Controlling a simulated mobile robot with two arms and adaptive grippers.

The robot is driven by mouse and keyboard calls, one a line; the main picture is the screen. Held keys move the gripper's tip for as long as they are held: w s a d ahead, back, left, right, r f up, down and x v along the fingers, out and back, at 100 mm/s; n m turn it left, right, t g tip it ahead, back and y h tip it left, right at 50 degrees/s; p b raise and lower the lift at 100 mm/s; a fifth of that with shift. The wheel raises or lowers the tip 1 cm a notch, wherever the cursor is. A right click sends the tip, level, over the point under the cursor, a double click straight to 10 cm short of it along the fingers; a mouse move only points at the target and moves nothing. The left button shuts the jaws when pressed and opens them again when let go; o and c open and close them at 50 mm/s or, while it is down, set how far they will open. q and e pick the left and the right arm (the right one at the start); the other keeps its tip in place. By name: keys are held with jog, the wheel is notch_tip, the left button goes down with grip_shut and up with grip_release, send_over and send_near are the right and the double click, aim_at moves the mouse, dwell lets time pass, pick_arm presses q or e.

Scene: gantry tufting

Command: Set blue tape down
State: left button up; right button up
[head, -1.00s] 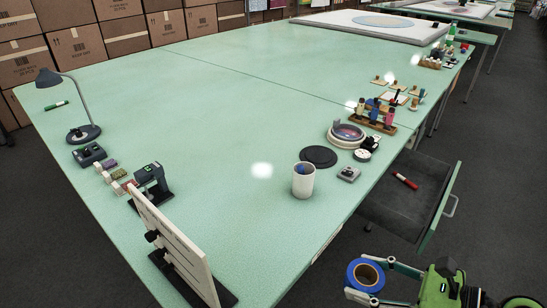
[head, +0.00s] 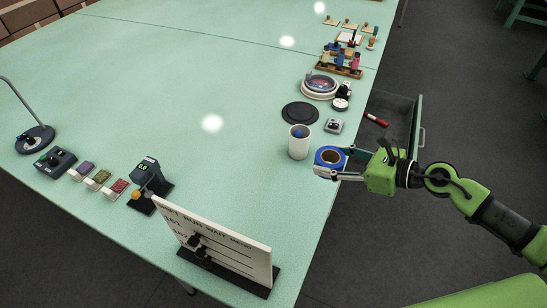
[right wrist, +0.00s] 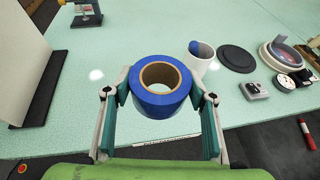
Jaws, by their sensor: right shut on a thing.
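The blue tape (head: 329,155) is a thick blue roll with a tan cardboard core. My right gripper (head: 330,163) is shut on it, coming in from the right at the table's right edge. In the right wrist view the tape (right wrist: 160,102) sits between the two fingers of the gripper (right wrist: 160,95), one on each side. The tape appears near the edge of the green table (head: 220,170); I cannot tell whether it touches the surface. My left gripper is not in view.
A white cup (head: 299,145) stands just left of the tape. A black disc (head: 300,113) and a small grey device (head: 333,126) lie behind it. An open drawer (head: 390,115) holding a red marker (head: 376,119) juts out beyond. The table's middle is clear.

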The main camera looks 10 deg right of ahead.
jog(key=a+f+p, duration=0.2)
jog(key=a+p, duration=0.2)
jog(key=a, duration=0.3)
send_over(282, 201)
jog(key=d, duration=0.1)
notch_tip(282, 201, down, 6)
jog(key=shift+w+d+r, duration=0.1)
jog(key=shift+d+r, duration=0.05)
jog(key=shift+r, duration=0.05)
jog(key=shift+f, duration=0.2)
jog(key=f+b, duration=0.1)
jog(key=a+f, duration=0.1)
jog(key=f, duration=0.1)
jog(key=shift+a+f+b, duration=0.1)
jog(key=shift+f+b, duration=0.15)
jog(key=shift+b, duration=0.1)
jog(key=shift+f, duration=0.3)
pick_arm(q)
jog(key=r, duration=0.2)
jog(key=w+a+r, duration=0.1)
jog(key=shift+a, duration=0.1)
